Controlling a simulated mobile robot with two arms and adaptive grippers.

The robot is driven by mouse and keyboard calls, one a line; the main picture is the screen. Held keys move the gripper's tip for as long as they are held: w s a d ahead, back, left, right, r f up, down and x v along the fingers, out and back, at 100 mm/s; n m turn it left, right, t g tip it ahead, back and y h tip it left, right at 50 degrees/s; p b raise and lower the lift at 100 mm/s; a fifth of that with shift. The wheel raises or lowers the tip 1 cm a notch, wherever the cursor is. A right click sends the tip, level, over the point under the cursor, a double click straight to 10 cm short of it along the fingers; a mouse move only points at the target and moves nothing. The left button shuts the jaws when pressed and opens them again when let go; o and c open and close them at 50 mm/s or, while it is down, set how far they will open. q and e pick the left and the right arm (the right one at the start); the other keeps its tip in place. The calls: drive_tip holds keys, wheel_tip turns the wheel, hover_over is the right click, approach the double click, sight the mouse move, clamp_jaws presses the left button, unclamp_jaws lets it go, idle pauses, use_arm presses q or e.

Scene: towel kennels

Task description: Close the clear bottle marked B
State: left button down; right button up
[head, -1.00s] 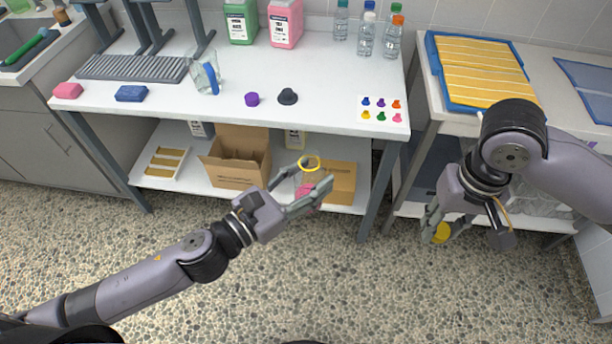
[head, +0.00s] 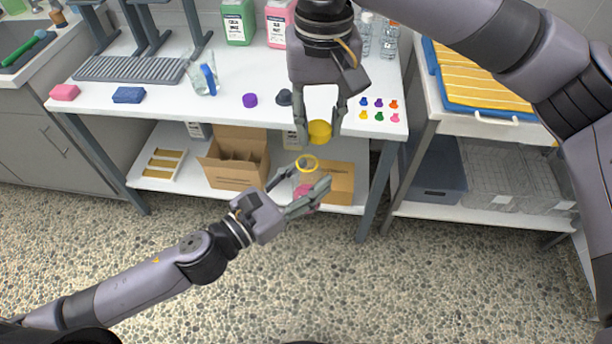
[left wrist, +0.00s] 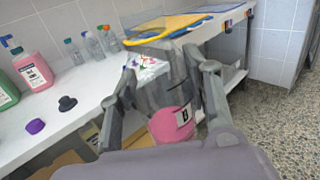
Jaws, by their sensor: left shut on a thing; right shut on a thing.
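The clear bottle marked B (head: 307,178) has a yellow ring at its open mouth and pink contents low down. My left gripper (head: 300,187) is shut on it and holds it roughly upright in front of the table. In the left wrist view the bottle (left wrist: 160,92) sits between the fingers, its B label facing the camera. My right gripper (head: 320,138) is shut on a yellow cap (head: 319,131). In the head view this cap appears just above the bottle's mouth, apart from it. The height of the gap is hard to tell.
The white table (head: 160,103) stands behind, with a purple cap (head: 250,100), a dark cap (head: 284,97), a glass jug (head: 199,75) and a sponge (head: 129,95). A cardboard box (head: 238,172) is on the shelf below. The floor in front is clear.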

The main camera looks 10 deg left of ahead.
sight(308, 157)
drive_tip(key=shift+s+a+r, duration=0.2)
drive_tip(key=shift+a+r, duration=0.45)
drive_tip(key=shift+a, duration=0.2)
drive_tip(key=shift+f, duration=0.1)
drive_tip(key=shift+f, duration=1.95)
drive_tip(key=shift+f, duration=0.85)
drive_tip(key=shift+f, duration=0.6)
